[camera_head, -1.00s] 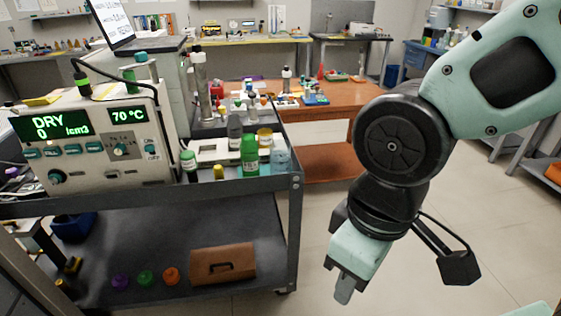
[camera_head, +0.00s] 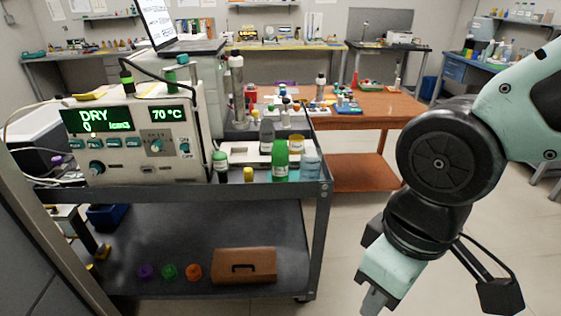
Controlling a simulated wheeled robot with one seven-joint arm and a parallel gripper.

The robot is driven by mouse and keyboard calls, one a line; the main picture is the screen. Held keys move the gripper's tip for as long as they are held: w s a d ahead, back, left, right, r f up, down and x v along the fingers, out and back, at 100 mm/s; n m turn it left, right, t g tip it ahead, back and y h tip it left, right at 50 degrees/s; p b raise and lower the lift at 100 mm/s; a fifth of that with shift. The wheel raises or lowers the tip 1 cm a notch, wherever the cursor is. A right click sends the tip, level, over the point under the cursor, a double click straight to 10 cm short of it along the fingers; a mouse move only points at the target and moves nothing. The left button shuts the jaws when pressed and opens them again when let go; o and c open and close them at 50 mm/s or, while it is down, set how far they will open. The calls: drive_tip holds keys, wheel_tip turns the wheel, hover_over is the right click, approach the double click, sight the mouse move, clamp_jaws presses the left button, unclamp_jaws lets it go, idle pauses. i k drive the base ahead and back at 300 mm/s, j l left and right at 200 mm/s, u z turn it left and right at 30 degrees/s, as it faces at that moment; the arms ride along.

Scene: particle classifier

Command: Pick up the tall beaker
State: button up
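A clear, bluish beaker (camera_head: 311,163) stands upright at the right front corner of the cart's top, beside a green bottle (camera_head: 280,160). A tall, narrow transparent cylinder (camera_head: 237,88) stands farther back, right of the particle classifier (camera_head: 135,143). I cannot tell which of these is the tall beaker. My gripper (camera_head: 374,300) hangs low at the right, apart from both and right of the cart. Its fingers point down and are seen edge-on, so its opening does not show.
The grey cart (camera_head: 310,190) has several small bottles on top, crowded near the beaker. A brown case (camera_head: 244,265) lies on its lower shelf. An orange-brown table (camera_head: 385,110) stands behind. Open floor lies right of the cart.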

sight(310, 166)
drive_tip(key=i+l, duration=0.3)
drive_tip(key=l, duration=0.15)
drive_tip(key=i+l, duration=0.35)
drive_tip(key=i+l+u, duration=0.1)
drive_tip(key=i+l, duration=0.2)
drive_tip(key=l, duration=0.2)
drive_tip(key=i+l, duration=0.3)
drive_tip(key=l, duration=0.15)
